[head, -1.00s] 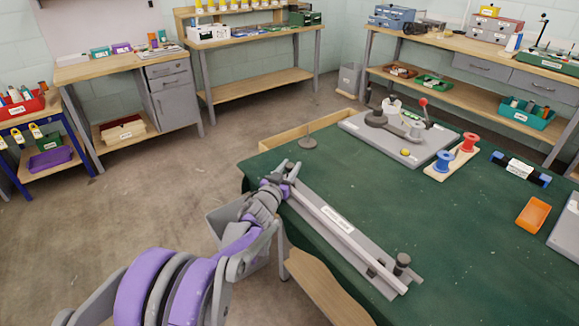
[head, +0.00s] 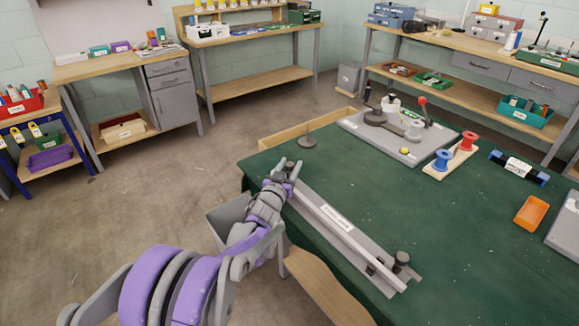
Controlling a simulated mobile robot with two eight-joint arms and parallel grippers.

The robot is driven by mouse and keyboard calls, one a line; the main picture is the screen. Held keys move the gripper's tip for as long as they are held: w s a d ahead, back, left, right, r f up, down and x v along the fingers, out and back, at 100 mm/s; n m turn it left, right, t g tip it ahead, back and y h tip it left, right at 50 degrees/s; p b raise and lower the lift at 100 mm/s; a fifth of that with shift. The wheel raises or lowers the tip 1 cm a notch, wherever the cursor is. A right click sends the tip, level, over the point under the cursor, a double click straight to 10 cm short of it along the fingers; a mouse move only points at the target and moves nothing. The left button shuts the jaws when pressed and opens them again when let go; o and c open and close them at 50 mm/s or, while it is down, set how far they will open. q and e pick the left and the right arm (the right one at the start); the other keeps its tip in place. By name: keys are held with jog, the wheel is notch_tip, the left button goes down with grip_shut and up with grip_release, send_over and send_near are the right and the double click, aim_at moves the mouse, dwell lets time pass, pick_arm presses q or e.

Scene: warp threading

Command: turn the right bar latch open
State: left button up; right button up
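A long grey bar (head: 330,219) with a white label lies on a grey base plate (head: 372,253) on the green table. A dark round knob (head: 401,259) stands at its near right end, with nothing of mine near it. Another dark knob (head: 291,165) stands at its far left end. My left gripper (head: 289,168) is at this far knob, with a fingertip on either side. The view is too small to tell whether the fingers touch it, and the gripper partly hides that end. My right gripper is not in view.
A grey plate (head: 350,125) with a red-tipped lever stands farther back on the table (head: 445,225). Blue and red spools (head: 442,160) stand beside it. An orange tray (head: 532,213) is at the right.

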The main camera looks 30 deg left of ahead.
pick_arm(q)
jog(key=shift+o, duration=0.9)
jog(key=p+v, duration=0.1)
jog(key=v, duration=0.9)
jog(key=shift+s, duration=0.4)
jog(key=a+m+h+b, duration=0.3)
jog(key=a+m+h, duration=0.1)
jog(key=h, duration=0.3)
jog(key=shift+m, duration=0.3)
jog(key=w, duration=0.3)
jog(key=w+d+b, duration=0.1)
jog(key=w, duration=0.3)
jog(key=w+d, duration=0.1)
jog(key=w, duration=0.2)
jog(key=shift+w+r+b, duration=0.2)
jog(key=shift+w+b, duration=0.15)
jog(key=shift+b, duration=0.05)
jog(key=shift+a, duration=0.1)
jog(key=shift+c, duration=0.3)
